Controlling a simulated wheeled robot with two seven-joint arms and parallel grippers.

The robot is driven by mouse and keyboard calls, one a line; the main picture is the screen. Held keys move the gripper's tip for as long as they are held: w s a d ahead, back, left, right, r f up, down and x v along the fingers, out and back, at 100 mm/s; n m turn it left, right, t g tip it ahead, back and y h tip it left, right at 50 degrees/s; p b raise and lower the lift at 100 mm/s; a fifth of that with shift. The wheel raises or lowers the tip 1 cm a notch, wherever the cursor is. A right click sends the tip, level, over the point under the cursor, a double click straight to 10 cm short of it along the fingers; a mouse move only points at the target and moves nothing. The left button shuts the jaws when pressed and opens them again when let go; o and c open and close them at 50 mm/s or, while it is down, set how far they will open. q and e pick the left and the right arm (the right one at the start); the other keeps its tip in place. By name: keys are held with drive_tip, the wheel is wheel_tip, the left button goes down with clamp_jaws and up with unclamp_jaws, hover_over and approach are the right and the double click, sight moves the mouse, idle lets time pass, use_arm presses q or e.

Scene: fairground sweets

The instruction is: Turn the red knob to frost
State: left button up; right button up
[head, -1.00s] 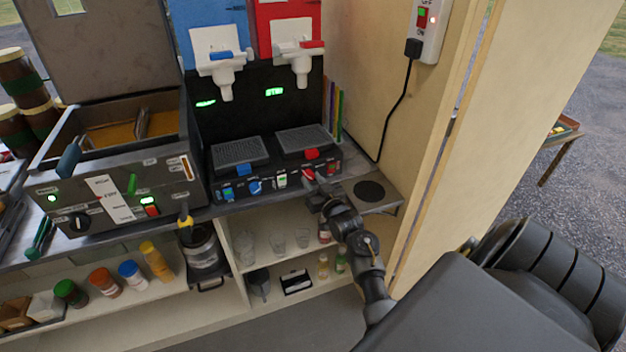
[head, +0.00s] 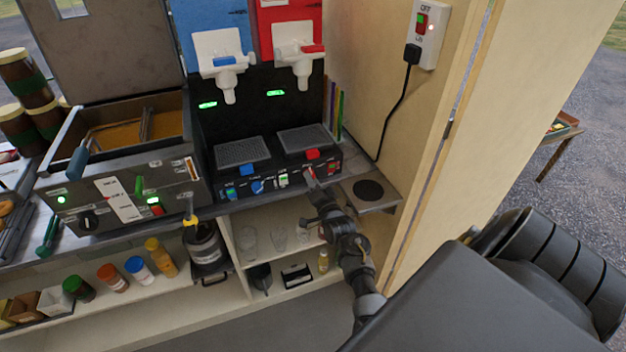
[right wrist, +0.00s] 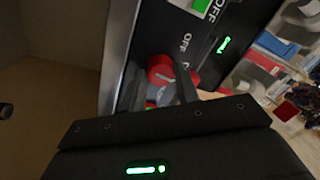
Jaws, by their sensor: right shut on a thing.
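The red knob (head: 308,170) is on the dark front panel of the slush machine (head: 263,120), under the red tank. My right gripper (head: 313,182) reaches it from the front and is shut on it. In the right wrist view the red knob (right wrist: 159,68) shows between the fingers of my right gripper (right wrist: 167,88), with an "OFF" label beside it. The fingers hide part of the knob and its other labels, so I cannot tell which setting it points to. My left gripper is not in view.
A blue knob (head: 257,186) and lit green switches are further left on the same panel. The fryer (head: 120,185) stands left of the machine. A wooden wall with a power switch (head: 427,30) rises to the right. Shelves with glasses and bottles are below.

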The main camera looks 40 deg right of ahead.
drive_tip(key=shift+w+a+r+m+g+h+p, duration=0.15)
drive_tip(key=shift+m+h+p, duration=0.3)
drive_tip(key=shift+m, duration=1.4)
drive_tip(key=shift+s+d+f+m+g+h+p, duration=0.15)
drive_tip(key=shift+m+p, duration=0.45)
drive_tip(key=shift+m, duration=1.2)
drive_tip(key=shift+w+a+r+m+g+h+p, duration=0.15)
drive_tip(key=shift+m+h+p, duration=0.35)
drive_tip(key=shift+m, duration=1.35)
drive_tip(key=o, duration=1)
drive_tip(key=p+v, duration=0.3)
drive_tip(key=v, duration=0.4)
drive_tip(key=shift+s+p, duration=0.3)
